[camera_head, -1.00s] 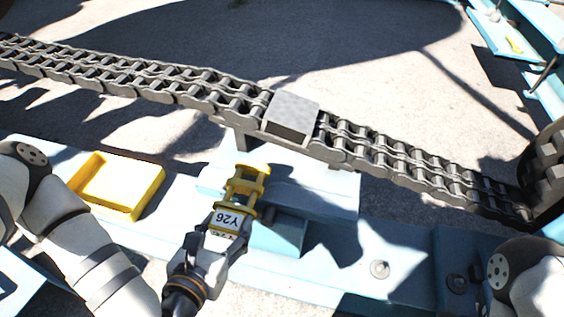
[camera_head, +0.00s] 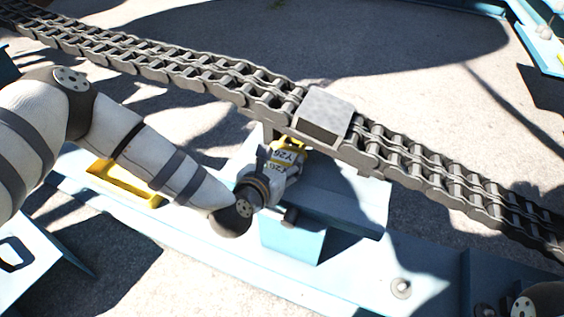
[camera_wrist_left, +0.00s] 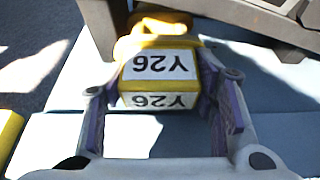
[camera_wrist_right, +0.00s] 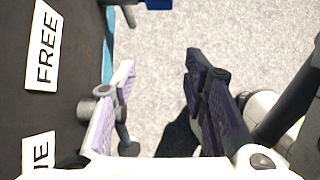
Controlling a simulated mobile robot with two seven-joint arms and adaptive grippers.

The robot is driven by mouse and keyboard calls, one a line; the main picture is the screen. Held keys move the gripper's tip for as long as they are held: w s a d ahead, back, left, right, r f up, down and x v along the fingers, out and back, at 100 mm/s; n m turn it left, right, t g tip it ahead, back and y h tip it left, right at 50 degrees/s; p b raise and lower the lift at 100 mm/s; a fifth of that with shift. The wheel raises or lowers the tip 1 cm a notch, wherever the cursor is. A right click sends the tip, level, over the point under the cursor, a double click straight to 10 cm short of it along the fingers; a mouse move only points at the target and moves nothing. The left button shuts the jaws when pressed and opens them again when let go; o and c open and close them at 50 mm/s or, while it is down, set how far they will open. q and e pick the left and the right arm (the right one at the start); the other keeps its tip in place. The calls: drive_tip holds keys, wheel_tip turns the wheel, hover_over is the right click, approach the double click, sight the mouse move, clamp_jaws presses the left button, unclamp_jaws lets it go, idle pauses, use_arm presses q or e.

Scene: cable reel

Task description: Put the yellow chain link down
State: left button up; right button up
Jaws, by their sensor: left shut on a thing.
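The yellow chain link (camera_head: 289,151) carries a white Y26 label. It is below the grey block on the chain in the head view and fills the middle of the left wrist view (camera_wrist_left: 158,72). My left gripper (camera_head: 280,172) is shut on it, with a finger on each side in the left wrist view (camera_wrist_left: 160,98). The link's far end is partly hidden beneath the chain, and I cannot tell whether it touches the blue surface. My right gripper (camera_wrist_right: 160,95) is open and empty above the ground in the right wrist view; only part of the right arm shows in the head view.
The grey roller chain (camera_head: 190,68) with a grey block (camera_head: 322,113) runs diagonally above the light blue frame (camera_head: 345,205). A yellow tray (camera_head: 125,183) lies left, partly behind my left arm. In the right wrist view, a dark panel bears a FREE label (camera_wrist_right: 43,48).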

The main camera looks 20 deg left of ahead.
use_arm(q)
drive_tip(key=shift+r, duration=0.15)
drive_tip(key=shift+f+b, duration=0.4)
drive_tip(key=shift+f, duration=0.25)
drive_tip(key=o, duration=1.5)
drive_tip(key=shift+o, duration=0.2)
